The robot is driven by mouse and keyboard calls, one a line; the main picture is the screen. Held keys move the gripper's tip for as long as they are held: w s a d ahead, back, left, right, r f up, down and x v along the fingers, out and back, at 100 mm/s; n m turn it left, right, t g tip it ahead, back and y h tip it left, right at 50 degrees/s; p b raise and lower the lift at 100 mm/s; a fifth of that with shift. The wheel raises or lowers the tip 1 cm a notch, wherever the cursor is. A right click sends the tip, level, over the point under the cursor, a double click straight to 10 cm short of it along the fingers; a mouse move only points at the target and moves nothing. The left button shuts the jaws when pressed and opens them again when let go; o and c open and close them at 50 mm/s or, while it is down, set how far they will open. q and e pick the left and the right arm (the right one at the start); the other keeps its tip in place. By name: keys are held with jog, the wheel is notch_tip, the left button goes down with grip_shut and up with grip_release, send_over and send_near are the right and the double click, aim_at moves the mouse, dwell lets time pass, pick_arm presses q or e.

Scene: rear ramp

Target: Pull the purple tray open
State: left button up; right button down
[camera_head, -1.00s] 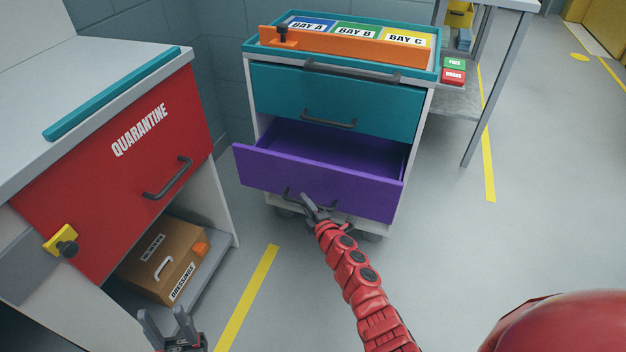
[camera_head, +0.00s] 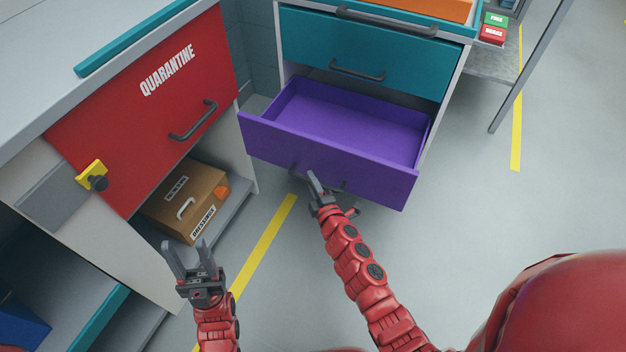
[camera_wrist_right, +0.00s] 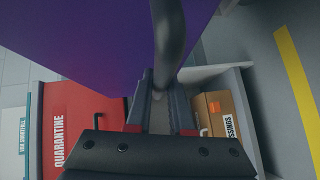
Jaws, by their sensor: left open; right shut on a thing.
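The purple tray (camera_head: 349,115) is a drawer low in a cart, pulled well out with its empty inside showing in the head view. Its purple front also fills the top of the right wrist view (camera_wrist_right: 95,38). My right gripper (camera_head: 316,184) is at the lower middle of that front, shut on the tray's dark handle (camera_wrist_right: 169,45). My arm hides part of the handle in the head view. My left gripper (camera_head: 187,258) is open and empty, in front of the red cabinet and apart from the tray.
The teal drawer (camera_head: 362,58) above the tray is shut. The red quarantine cabinet front (camera_head: 150,120) stands at the left with a handle and yellow latch (camera_head: 92,176). A cardboard box (camera_head: 183,203) sits on the shelf below. The floor right of the tray is clear.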

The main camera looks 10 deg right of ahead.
jog(key=c, duration=0.8)
grip_release()
jog(key=shift+a, duration=0.1)
jog(key=p+v, duration=0.1)
jog(key=v, duration=1.6)
jog(key=shift+s, duration=0.15)
